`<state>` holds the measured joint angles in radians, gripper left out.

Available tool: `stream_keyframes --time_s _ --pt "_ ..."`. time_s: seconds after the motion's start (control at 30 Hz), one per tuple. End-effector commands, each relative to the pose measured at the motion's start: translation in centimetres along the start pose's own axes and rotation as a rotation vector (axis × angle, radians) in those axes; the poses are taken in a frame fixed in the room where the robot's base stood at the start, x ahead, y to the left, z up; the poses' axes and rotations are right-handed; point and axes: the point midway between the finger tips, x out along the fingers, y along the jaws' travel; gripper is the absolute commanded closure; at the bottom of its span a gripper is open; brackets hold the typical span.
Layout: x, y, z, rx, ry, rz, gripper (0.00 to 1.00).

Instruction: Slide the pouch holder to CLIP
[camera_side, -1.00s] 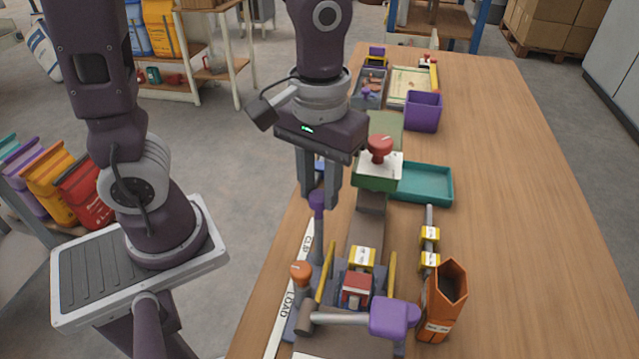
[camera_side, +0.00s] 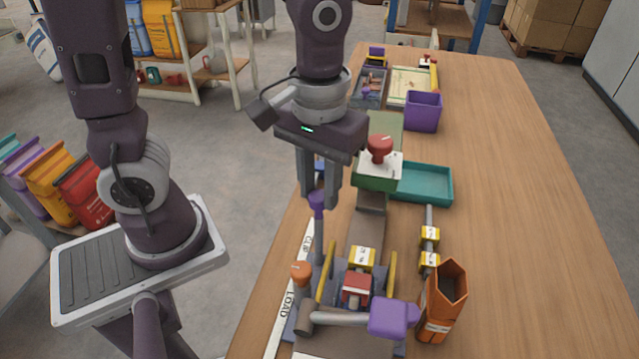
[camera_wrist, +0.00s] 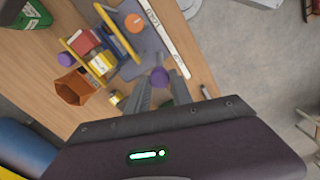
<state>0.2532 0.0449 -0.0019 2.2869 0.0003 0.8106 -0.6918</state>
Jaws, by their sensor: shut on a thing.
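The pouch holder, a grey slide with yellow side guides (camera_side: 391,275), stands near the front of the bench in the side view. A red block (camera_side: 356,289) and a yellow labelled block (camera_side: 362,258) sit between the guides. A grey post with a purple knob (camera_side: 317,203) rises at its back left. My gripper (camera_side: 318,199) points down and is shut on this knob, which also shows in the wrist view (camera_wrist: 159,77). A white strip (camera_side: 285,307) along the left edge reads LOAD near the front and CLIP farther back; CLIP is partly hidden by the post.
An orange pouch-shaped container (camera_side: 441,305) is at the right. Behind are a red-knobbed green block (camera_side: 379,165) and a teal tray (camera_side: 427,183). The bench's right side is clear.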

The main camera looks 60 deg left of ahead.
Motion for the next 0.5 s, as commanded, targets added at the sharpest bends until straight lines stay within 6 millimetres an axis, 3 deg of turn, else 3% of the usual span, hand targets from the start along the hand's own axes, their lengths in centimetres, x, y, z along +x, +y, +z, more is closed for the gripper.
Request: stream_keyframes --time_s 0.23,0.5 --pt "-0.1 -0.1 -0.8 -0.005 0.002 0.003 1.0" --pt "-0.1 -1.7 -5.3 -0.007 0.004 0.004 1.0"
